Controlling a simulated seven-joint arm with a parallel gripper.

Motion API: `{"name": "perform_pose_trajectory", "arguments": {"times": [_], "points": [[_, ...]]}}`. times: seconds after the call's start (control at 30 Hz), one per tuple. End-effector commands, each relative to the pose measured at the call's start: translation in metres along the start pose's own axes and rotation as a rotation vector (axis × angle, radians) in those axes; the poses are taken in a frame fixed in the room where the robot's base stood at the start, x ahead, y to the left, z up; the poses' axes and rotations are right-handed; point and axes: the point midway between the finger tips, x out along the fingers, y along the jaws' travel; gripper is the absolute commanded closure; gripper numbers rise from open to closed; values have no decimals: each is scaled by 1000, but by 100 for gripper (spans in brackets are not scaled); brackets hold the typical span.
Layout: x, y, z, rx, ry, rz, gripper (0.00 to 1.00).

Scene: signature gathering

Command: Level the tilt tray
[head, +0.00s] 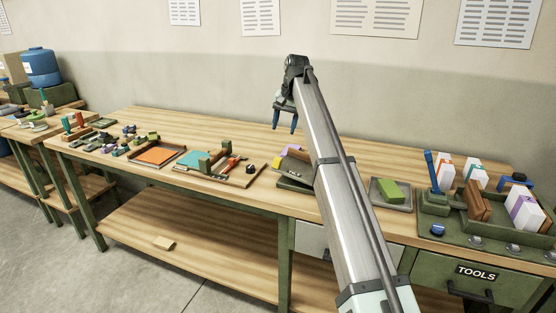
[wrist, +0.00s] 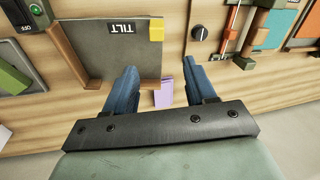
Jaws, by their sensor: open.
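The tilt tray is a dark grey plate on the bench. In the wrist view, the tray (wrist: 100,58) carries an upside-down TILT label (wrist: 115,27), a yellow block (wrist: 156,28) at one corner and a brown strip along one side. In the head view, the tray (head: 296,184) is partly hidden behind my arm and looks tilted; its exact slope is unclear. My gripper (head: 284,127) is open and empty above the bench, behind the tray in the head view. In the wrist view, the gripper's blue fingers (wrist: 158,70) point towards the tray's yellow corner, apart from it.
A purple piece (wrist: 163,92) lies by the tray. A black knob (wrist: 200,33) is beside it. A switch box marked OFF (wrist: 32,12) is at the other side. A green block (head: 389,192) sits in a grey tray on the right. The bench's back strip is clear.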

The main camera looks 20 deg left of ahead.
Motion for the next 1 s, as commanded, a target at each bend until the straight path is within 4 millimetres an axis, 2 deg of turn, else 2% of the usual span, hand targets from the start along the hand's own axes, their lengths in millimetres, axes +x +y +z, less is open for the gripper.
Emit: {"name": "perform_pose_trajectory", "arguments": {"times": [0.2, 0.43, 1.0], "points": [[0, 3, 7, 178, -29, 14, 45], [14, 3, 8, 208, -30, 15, 45], [108, 4, 10, 204, -29, 15, 45]]}}
